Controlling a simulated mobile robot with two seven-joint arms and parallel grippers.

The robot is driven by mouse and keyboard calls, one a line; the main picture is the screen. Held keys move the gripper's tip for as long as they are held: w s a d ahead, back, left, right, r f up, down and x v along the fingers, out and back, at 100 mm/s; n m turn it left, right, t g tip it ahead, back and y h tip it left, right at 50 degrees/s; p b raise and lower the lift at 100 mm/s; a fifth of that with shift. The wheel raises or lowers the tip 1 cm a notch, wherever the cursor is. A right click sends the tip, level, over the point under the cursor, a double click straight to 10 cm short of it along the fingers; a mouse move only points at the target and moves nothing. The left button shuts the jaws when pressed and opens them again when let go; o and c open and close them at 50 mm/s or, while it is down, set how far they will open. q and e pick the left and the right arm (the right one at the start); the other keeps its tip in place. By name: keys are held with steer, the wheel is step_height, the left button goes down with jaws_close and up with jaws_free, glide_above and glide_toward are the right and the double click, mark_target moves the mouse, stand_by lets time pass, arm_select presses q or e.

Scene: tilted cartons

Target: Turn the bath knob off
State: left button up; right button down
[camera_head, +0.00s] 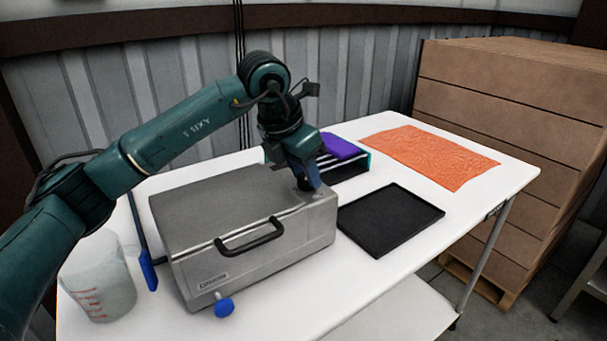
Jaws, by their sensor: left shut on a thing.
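The bath is a grey metal box (250,256) with a closed lid, a dark front handle (250,238) and a label. A blue knob (224,305) sticks out low on its front; nothing touches it. My left gripper (308,187) reaches down to the bath's upper right corner, well away from the blue knob. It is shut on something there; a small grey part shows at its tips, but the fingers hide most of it. I cannot tell what that part is. My right gripper is not in view.
Behind are a rack with a purple top (340,147) and an orange sheet (430,157). Stacked cartons (510,110) stand beyond the table.

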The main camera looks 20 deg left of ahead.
arm_select(q)
steer(key=n+y+b, duration=0.1)
steer(key=n, duration=0.1)
steer(key=shift+d+n, duration=0.1)
steer(key=shift+n, duration=0.3)
steer(key=shift+n+t+y+b, duration=0.3)
steer(key=shift+n+y+b, duration=0.1)
steer(key=shift+n, duration=0.6)
steer(key=shift+n+y, duration=0.3)
steer(key=shift+n, duration=0.4)
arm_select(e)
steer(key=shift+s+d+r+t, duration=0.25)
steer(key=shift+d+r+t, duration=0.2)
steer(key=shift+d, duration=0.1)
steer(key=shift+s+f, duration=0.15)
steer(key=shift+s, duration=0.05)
arm_select(q)
steer(key=o, duration=1)
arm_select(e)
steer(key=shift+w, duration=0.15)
arm_select(q)
steer(key=shift+r, duration=0.1)
